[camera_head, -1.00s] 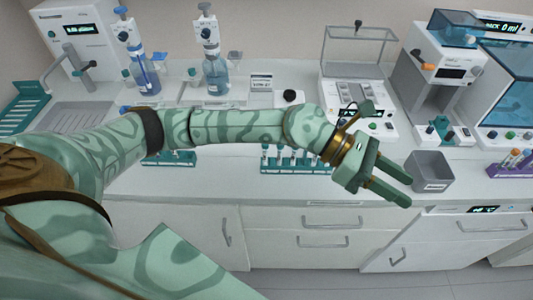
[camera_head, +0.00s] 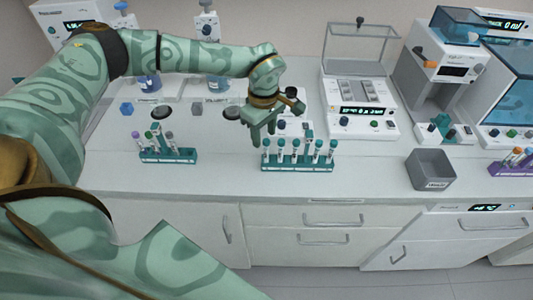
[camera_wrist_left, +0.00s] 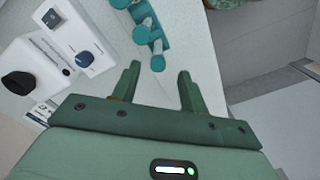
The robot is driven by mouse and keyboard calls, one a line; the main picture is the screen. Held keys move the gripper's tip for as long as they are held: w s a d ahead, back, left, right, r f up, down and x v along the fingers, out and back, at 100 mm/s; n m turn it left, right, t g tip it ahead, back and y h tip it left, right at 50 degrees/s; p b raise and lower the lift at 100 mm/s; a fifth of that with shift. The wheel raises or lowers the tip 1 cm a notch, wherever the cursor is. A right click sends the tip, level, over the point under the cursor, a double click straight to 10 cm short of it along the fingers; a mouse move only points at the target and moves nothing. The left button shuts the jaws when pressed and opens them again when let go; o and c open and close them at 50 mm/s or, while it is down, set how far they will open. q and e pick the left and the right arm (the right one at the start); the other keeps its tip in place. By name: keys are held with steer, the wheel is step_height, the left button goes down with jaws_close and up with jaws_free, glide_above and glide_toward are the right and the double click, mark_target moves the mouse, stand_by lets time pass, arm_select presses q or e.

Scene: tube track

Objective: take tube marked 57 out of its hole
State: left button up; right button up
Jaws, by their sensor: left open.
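A teal rack (camera_head: 300,164) with several teal-capped tubes (camera_head: 306,146) stands on the bench near its front edge. Part of a teal rack with tubes also shows at the top of the left wrist view (camera_wrist_left: 148,30). A second teal rack (camera_head: 168,156) with a few tubes stands further left. No number can be read on any tube, so I cannot tell which is 57. My left gripper (camera_head: 263,134) is open and empty, pointing down just left of and above the middle rack. Its two fingers show apart in the left wrist view (camera_wrist_left: 157,90). My right gripper is out of view.
A grey bin (camera_head: 430,170) stands right of the middle rack, and a purple rack (camera_head: 512,170) is at the right edge. A balance-like device (camera_head: 358,100) and other machines stand behind. The bench between the two teal racks is clear.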

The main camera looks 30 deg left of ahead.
mark_target(266, 148)
arm_select(q)
steer(key=f, duration=0.6)
steer(key=shift+w+d+f+b, duration=0.15)
steer(key=shift+d+b, duration=0.05)
steer(key=shift+b, duration=0.1)
steer(key=c, duration=0.8)
